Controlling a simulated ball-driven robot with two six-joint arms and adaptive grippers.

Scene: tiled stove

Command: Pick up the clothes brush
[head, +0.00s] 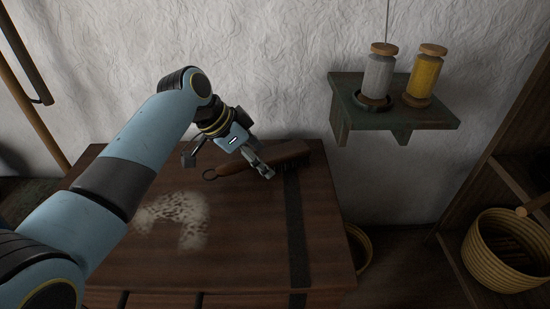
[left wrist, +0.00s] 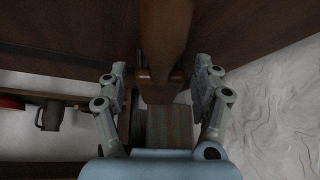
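The clothes brush (head: 290,152) lies on the dark wooden chest top (head: 250,220), near its back edge. It has a brown wooden body, dark bristles and a hanging loop at its left end. My left gripper (head: 262,170) is at the middle of the brush, reaching over it from the front left and hiding part of it. In the left wrist view the brush (left wrist: 165,35) runs down between the two fingers, with gaps at both sides. The gripper looks open around it; contact cannot be told. My right gripper is in neither view.
A green wall shelf (head: 400,118) at the back right holds a grey spool (head: 378,75) and a yellow spool (head: 424,77). A woven basket (head: 505,250) stands at the far right. A pale patch (head: 180,215) marks the otherwise clear chest top.

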